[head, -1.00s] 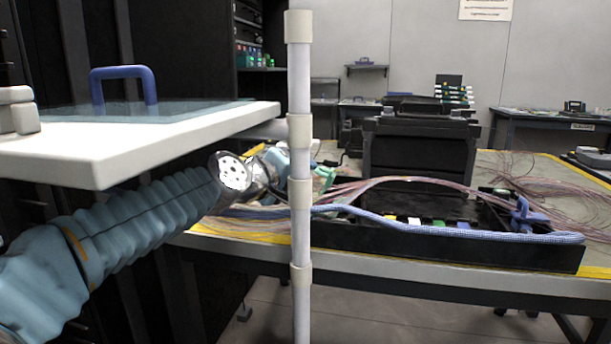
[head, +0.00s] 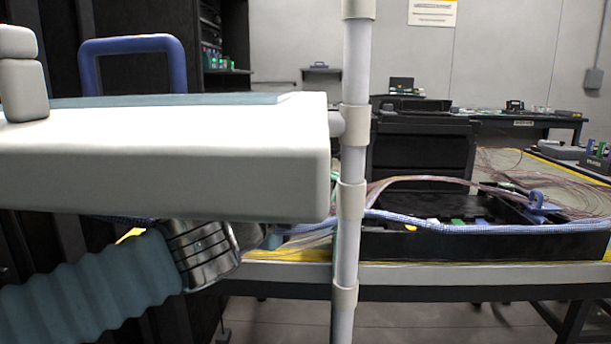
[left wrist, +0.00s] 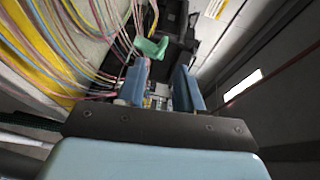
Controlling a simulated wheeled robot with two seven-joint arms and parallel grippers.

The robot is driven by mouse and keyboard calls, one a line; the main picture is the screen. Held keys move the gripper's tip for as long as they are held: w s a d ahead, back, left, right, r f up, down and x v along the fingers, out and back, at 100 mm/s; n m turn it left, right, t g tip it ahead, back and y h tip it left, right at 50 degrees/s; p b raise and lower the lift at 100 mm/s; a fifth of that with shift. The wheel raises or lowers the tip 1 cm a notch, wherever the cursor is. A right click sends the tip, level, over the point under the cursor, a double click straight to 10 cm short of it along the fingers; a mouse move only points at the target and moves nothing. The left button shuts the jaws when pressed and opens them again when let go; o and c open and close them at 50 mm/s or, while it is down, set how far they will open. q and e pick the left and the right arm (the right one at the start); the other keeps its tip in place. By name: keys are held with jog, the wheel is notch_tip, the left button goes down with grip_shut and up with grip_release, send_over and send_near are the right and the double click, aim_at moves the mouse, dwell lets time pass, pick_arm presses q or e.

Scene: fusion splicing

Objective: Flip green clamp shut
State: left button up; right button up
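The green clamp (left wrist: 152,47) shows in the left wrist view, just beyond my left gripper's fingertips and slightly left of centre. My left gripper (left wrist: 160,85) has two blue fingers set apart with a gap between them. Nothing is clearly held in the gap, and the clamp appears beyond it, apart from the fingers. In the head view my left arm reaches in under a white panel, and the gripper is mostly hidden behind the panel and a white pole. Only a sliver of green shows beside the pole there. My right gripper is in neither view.
The white panel (head: 160,165) with a blue handle (head: 133,45) hangs close above my left arm. The white pole (head: 352,85) stands in front of the workbench. A black tray (head: 480,243) with a blue cable (head: 480,227) lies on the bench. Loose pink fibres (left wrist: 72,45) run beside my left gripper.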

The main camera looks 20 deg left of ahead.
pick_arm(q)
jog(key=shift+s+r+m+t, duration=0.25)
jog(key=shift+m+t, duration=0.05)
jog(key=shift+m, duration=0.7)
jog(key=shift+w, duration=0.4)
jog(key=w, duration=0.4)
jog(key=w+d, duration=0.1)
jog(key=w, duration=0.3)
jog(key=w+b, duration=0.1)
jog(key=w, duration=0.3)
jog(key=shift+w+d+f, duration=0.2)
jog(key=shift+w+f, duration=0.15)
jog(key=shift+w, duration=0.05)
grip_shut()
